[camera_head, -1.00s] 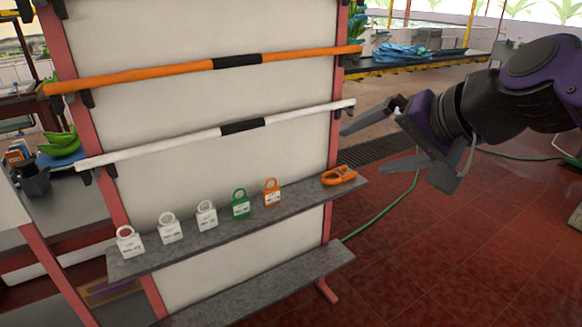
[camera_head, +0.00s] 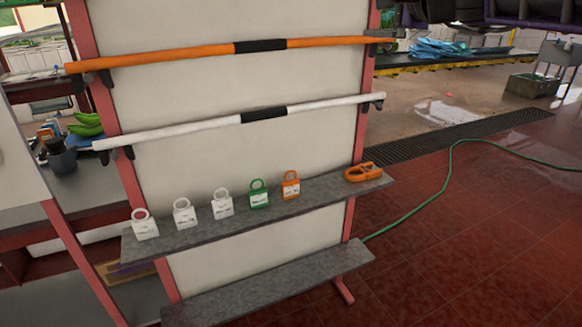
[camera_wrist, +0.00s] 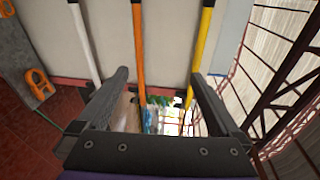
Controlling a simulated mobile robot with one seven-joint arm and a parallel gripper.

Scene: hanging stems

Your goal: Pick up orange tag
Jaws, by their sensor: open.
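The orange tag (camera_head: 291,188) stands upright on the upper grey shelf, with a ring on top and a white label. It is just right of the green tag (camera_head: 259,195). An orange clip-like tool (camera_head: 363,172) lies at the shelf's right end. In the wrist view, my gripper (camera_wrist: 159,76) is open with nothing between its fingers, facing the panel and poles. An orange tool (camera_wrist: 38,82) is left of it on the shelf, and a cropped orange item at the top-left corner may be the tag. My gripper's fingers are not visible in the head view.
Three white tags (camera_head: 183,213) stand left of the green one. An orange pole (camera_head: 190,54) and a white pole (camera_head: 190,127) cross the panel above the shelf. A lower shelf (camera_head: 270,285) is bare. A green hose (camera_head: 445,180) lies on the red floor at right.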

